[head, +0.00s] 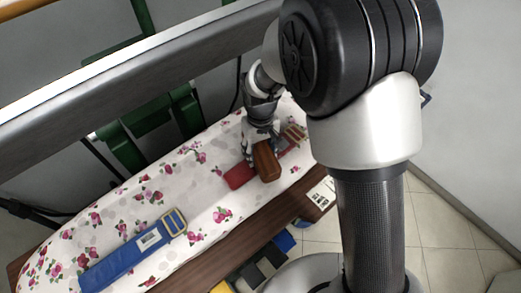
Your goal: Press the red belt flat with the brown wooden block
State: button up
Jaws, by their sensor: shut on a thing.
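The red belt (239,175) lies on the flowered ironing surface, with its buckle end (295,133) toward the upper right. The brown wooden block (267,161) is across the middle of the belt and hides part of it. My gripper (260,138) is shut on the block from above. I cannot tell whether the block touches the belt or hovers just over it. My arm's links hide the area to the right of the buckle end.
A blue belt (135,250) with a buckle and white label lies at the lower left of the flowered surface (205,190). A brown wooden edge (235,243) runs along the front. A grey rail (110,75) crosses above. Bare cloth separates the two belts.

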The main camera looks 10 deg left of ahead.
jog(key=shift+f+b, duration=0.35)
jog(key=shift+f, duration=0.2)
dwell(1.4)
jog(key=shift+r+p, duration=2.6)
jog(key=shift+r, duration=1)
jog(key=shift+s+f, duration=0.1)
